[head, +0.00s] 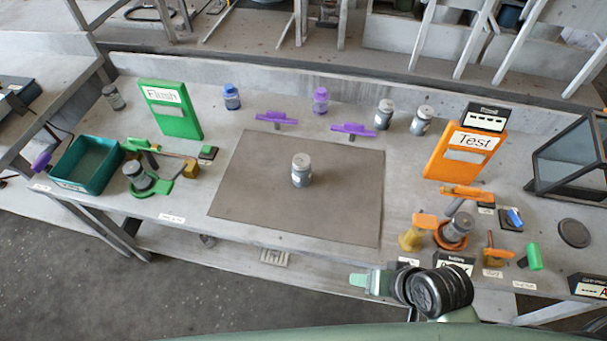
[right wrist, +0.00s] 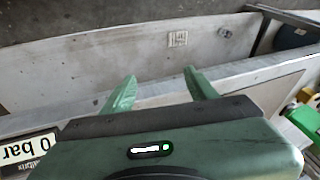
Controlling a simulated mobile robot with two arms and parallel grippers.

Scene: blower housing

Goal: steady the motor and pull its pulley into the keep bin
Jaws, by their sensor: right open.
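A grey cylindrical body with a paler top (head: 301,170) stands upright on the brown mat (head: 240,188) in the middle of the bench. It looks like the motor, but I cannot make out a separate pulley on it. A dark green open bin (head: 85,165) stands at the bench's left end; its label is too small to read, so I cannot tell if it is the keep bin. My right gripper (head: 358,281) is at the bench's front edge, right of and nearer than the mat. Its two green fingers are apart and empty in the right wrist view (right wrist: 162,84). My left gripper is out of view.
A green "Flush" board (head: 171,110) and green fixture (head: 150,188) stand left. An orange "Test" board (head: 466,152) and orange fixtures (head: 455,228) stand right. Purple pieces (head: 354,130) and grey canisters (head: 421,119) line the back. The mat around the cylinder is clear.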

